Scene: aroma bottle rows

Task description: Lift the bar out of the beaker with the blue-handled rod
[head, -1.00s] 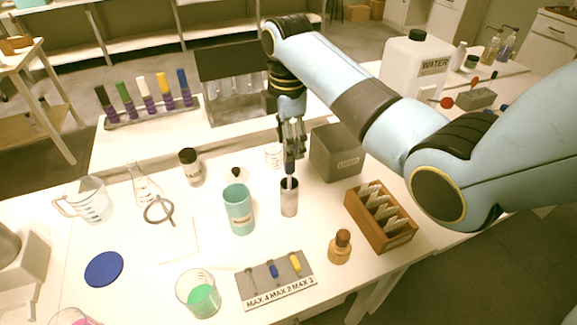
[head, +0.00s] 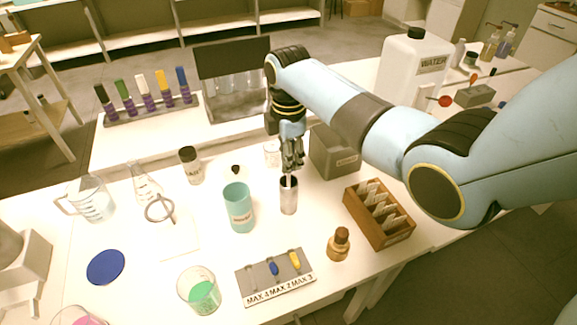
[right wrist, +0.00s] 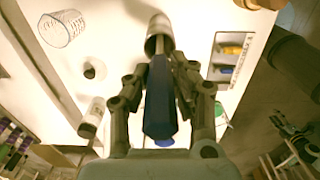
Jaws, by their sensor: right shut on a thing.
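My right gripper (head: 291,164) is shut on the blue handle of the rod (right wrist: 160,100), which shows between the fingers in the right wrist view. The rod's pale shaft (head: 289,182) reaches down into an upright metal cylinder (head: 289,199), which hides its lower end. A glass beaker (head: 199,290) with green liquid stands at the front; I cannot make out a bar in it. My left gripper is not in view.
A teal cup (head: 239,208) stands just left of the metal cylinder. A grey bin (head: 335,152) is behind right, a wooden box (head: 378,214) to the right, and a brown bottle (head: 339,244) in front of that. A blue disc (head: 105,267) lies front left.

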